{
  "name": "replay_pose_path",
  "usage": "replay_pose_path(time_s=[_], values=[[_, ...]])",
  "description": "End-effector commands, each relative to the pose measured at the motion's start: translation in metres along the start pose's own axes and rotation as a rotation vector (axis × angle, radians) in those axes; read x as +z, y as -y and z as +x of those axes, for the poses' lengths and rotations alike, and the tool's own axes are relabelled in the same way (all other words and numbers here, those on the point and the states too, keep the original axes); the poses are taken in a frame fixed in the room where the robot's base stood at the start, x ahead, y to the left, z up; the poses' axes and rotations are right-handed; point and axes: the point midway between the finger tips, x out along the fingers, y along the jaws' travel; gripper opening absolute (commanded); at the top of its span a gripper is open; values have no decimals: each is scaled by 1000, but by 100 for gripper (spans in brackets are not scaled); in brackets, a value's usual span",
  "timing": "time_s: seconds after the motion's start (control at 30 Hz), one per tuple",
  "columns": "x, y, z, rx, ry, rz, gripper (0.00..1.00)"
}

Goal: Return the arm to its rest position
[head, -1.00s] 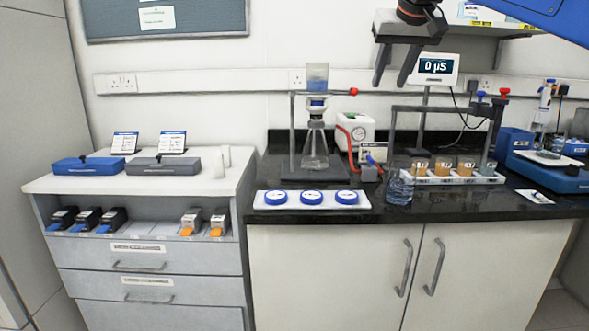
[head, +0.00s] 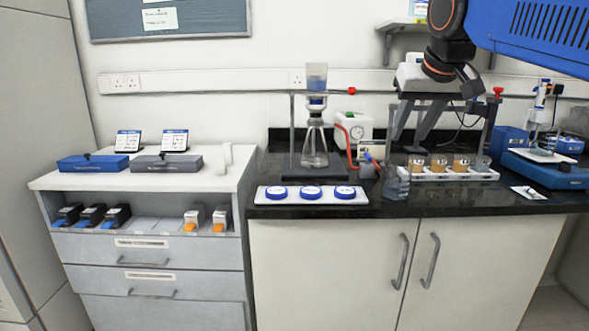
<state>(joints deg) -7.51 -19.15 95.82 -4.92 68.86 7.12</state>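My gripper (head: 411,138) hangs at the upper right in the head view, in front of the back of the black bench. Its two dark fingers are spread apart and point downward. I see nothing between them. The fingertips are just above or in front of the rack of columns (head: 452,173); I cannot tell the depth or whether anything touches. My blue arm comes in from the upper right. The gripper body hides most of the white meter seen earlier.
A clear beaker (head: 395,184) stands left of the rack. A flask (head: 314,150) sits on a stand. A white tray with blue-rimmed dishes (head: 340,195) lies at the bench front. The left counter (head: 75,180) has open room in front.

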Motion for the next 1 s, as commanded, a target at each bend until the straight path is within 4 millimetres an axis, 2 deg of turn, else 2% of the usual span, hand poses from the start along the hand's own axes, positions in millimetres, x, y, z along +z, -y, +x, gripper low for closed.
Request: replay_pose_path(time_s=[0.03, 0.23, 0.5, 0.6, 0.7, 0.8, 0.9, 1.0], values=[[23, -4, 6, 1, 12, 1, 38], [126, -19, 43, 2, 67, -2, 38], [277, -30, 99, -2, 139, 3, 38], [325, -32, 118, -4, 163, 6, 38], [361, -33, 132, -5, 178, 9, 38], [383, -34, 141, -6, 188, 10, 38], [393, -34, 145, -7, 193, 11, 38], [394, -34, 146, -7, 194, 11, 38]])
